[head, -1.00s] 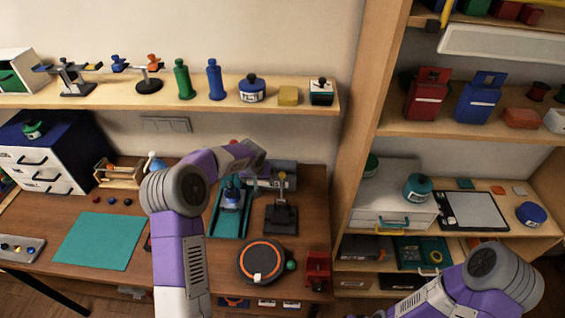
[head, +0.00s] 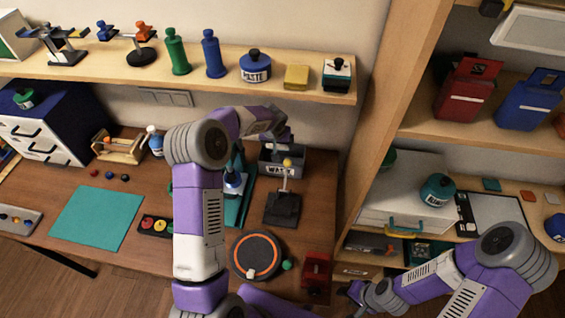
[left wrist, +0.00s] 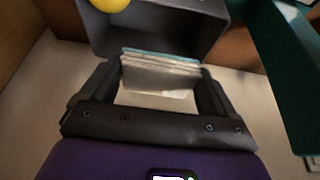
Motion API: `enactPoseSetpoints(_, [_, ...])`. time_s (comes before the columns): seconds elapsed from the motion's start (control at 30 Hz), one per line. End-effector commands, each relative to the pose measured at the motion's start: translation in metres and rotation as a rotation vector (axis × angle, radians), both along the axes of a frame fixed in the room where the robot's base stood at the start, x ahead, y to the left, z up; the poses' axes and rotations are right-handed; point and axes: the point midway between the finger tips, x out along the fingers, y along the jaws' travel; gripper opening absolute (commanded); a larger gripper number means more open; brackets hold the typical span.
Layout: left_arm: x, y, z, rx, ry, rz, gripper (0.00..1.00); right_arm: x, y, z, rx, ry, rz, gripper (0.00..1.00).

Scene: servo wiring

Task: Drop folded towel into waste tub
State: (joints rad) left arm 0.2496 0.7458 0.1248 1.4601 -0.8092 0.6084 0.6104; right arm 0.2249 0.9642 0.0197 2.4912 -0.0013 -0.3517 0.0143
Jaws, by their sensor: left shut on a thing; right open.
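The grey waste tub (head: 298,168), with a white label, stands at the back of the desk in the head view. Its open inside (left wrist: 190,35) shows in the left wrist view. My left gripper (head: 279,127) is over the tub near the wall. In the left wrist view, my left gripper (left wrist: 158,85) is shut on the folded towel (left wrist: 160,78), a pale layered stack with a teal edge, which overlaps the tub's opening. My right gripper (head: 362,294) is open and empty at the lower right, away from the tub.
A black stand with a yellow knob (head: 283,207) is in front of the tub. A teal stand (head: 240,205) is to its left. A round orange-ringed disc (head: 257,256) and a red block (head: 317,269) are nearer. The shelf (head: 180,84) runs above.

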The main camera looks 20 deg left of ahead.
Motion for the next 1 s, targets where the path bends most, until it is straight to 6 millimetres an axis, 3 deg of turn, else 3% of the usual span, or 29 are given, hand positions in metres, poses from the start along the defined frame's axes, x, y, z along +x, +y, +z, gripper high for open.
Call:
enactPoseSetpoints(0.23, [0.000, 0.000, -0.032, 0.000, 0.001, 0.000, 0.65, 0.000, 0.000, -0.018, 0.000, 0.000, 0.000, 0.43])
enactPoseSetpoints(0.57, [0.000, 0.000, -0.036, -0.001, 0.000, -0.001, 0.65, 0.000, 0.000, -0.020, 0.000, -0.001, 0.000, 0.43])
enactPoseSetpoints(0.6, [0.000, 0.000, -0.036, -0.001, 0.000, -0.001, 0.91, 0.000, 0.000, -0.020, 0.000, -0.001, 0.000, 0.43])
enactPoseSetpoints(0.67, [0.000, 0.000, -0.036, -0.001, 0.000, -0.001, 1.00, 0.000, 0.000, -0.020, 0.000, -0.001, 0.000, 0.43])
enactPoseSetpoints(1.0, [-0.002, -0.001, -0.028, 0.001, -0.002, -0.001, 1.00, 0.000, 0.000, -0.020, 0.000, -0.001, 0.000, 0.43])
